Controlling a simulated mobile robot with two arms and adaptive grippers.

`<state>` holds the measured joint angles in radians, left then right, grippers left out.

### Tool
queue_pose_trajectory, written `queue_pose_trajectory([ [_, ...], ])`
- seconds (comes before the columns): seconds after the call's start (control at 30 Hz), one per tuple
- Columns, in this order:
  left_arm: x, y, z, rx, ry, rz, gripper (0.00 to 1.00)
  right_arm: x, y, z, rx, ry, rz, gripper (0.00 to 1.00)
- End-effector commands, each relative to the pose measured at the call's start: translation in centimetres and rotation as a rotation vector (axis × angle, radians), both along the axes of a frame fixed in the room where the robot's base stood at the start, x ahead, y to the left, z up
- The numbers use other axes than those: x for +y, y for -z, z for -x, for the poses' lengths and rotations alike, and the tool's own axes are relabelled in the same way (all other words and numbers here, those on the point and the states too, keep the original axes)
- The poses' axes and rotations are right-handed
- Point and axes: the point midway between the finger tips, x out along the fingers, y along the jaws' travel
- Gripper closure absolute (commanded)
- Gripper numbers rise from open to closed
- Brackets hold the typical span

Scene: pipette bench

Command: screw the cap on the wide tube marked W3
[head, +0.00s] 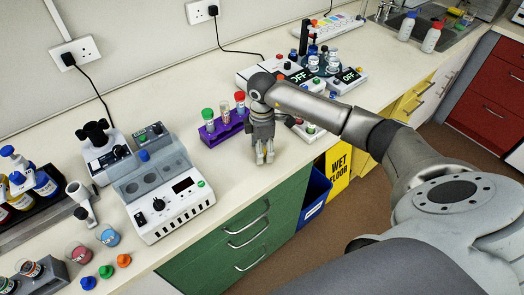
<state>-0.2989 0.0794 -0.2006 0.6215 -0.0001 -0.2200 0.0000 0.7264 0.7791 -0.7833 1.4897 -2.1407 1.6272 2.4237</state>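My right gripper (264,156) hangs fingers down over the bench, just right of the purple rack (222,130). Its fingertips look close together, but the picture is too small to tell whether they are open. Loose blue (88,283), green (106,271) and orange (124,260) cap-like pieces lie at the lower left. I cannot read a W3 mark on any tube. My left gripper is not in view.
Devices marked OFF (297,75) stand behind my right arm. The bench between machine and gripper is clear.

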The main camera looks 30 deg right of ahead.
Motion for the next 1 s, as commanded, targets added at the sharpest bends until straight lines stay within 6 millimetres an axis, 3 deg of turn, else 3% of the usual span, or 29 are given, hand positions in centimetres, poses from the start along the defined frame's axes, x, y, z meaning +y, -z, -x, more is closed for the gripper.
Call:
queue_pose_trajectory([
  [0.1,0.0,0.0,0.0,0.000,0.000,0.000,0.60,0.0,0.0,0.0,0.000,0.000,0.000,0.47],
  [0.37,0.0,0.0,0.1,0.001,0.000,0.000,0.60,0.0,0.0,0.0,0.000,0.000,0.000,0.77],
  [0.77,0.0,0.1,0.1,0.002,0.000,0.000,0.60,0.0,-0.2,0.0,0.000,0.000,0.000,0.78],
  [1.0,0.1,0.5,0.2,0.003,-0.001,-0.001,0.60,0.0,-1.9,-0.1,-0.003,-0.001,-0.001,0.78],
])
